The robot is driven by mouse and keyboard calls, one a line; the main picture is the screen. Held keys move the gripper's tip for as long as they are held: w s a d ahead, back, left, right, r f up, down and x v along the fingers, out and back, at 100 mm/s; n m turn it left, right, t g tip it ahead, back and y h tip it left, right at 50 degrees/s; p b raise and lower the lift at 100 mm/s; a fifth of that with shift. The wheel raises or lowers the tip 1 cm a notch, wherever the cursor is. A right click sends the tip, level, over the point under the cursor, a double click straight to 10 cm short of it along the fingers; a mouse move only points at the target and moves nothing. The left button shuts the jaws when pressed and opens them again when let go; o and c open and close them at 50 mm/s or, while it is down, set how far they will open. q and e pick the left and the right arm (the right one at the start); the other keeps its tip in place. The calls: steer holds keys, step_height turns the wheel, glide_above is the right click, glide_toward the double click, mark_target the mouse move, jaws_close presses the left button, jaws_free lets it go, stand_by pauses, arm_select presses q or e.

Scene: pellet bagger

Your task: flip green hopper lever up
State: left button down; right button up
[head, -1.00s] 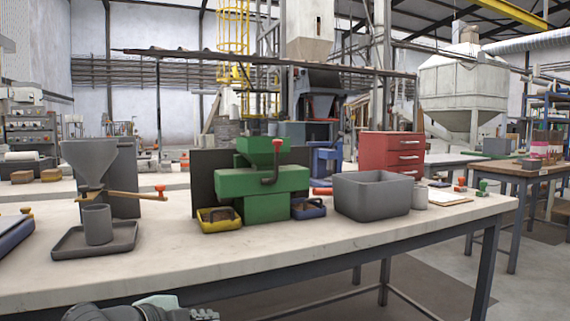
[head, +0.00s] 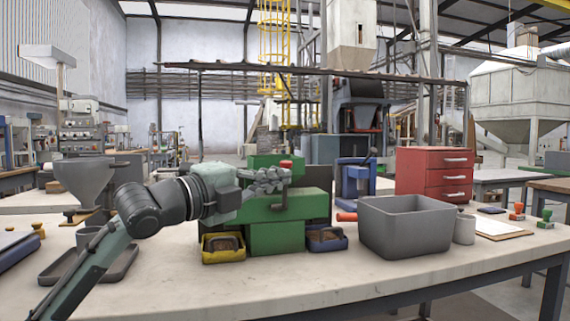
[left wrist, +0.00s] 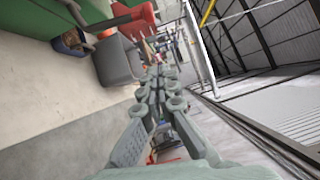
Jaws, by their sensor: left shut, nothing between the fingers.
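The green hopper machine (head: 275,235) stands on the bench. Its lever is a dark bar with a red knob (head: 286,164); the knob shows just above my left fingertips, and my fingers hide part of the bar. My left gripper (head: 284,177) is shut and empty, reaching in from the left in front of the machine's upper part, close to the lever. I cannot tell whether it touches the lever. In the left wrist view the shut fingers (left wrist: 160,88) point away, with the green machine (left wrist: 45,15) at upper left. My right gripper is out of view.
A grey bin (head: 405,228) and a red drawer cabinet (head: 434,175) stand to the right. A yellow tray (head: 222,248) and a blue tray (head: 326,240) sit at the machine's foot. A grey funnel (head: 85,180) stands at left. The bench front is clear.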

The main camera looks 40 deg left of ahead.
arm_select(q)
steer(key=w+a+p, duration=0.1)
steer(key=w+a, duration=0.1)
steer(key=w, duration=0.4)
steer(key=shift+a+r+p, duration=0.3)
steer(key=shift+a+r, duration=0.05)
steer(key=shift+r, duration=0.05)
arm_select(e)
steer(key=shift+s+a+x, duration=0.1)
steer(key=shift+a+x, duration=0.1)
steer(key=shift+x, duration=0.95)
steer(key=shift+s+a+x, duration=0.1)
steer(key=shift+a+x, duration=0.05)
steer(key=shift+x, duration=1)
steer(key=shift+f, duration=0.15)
arm_select(q)
steer(key=shift+r, duration=0.1)
steer(key=shift+w+a+r+n+p, duration=0.5)
steer(key=shift+w+a+r+p, duration=0.2)
steer(key=shift+p, duration=0.25)
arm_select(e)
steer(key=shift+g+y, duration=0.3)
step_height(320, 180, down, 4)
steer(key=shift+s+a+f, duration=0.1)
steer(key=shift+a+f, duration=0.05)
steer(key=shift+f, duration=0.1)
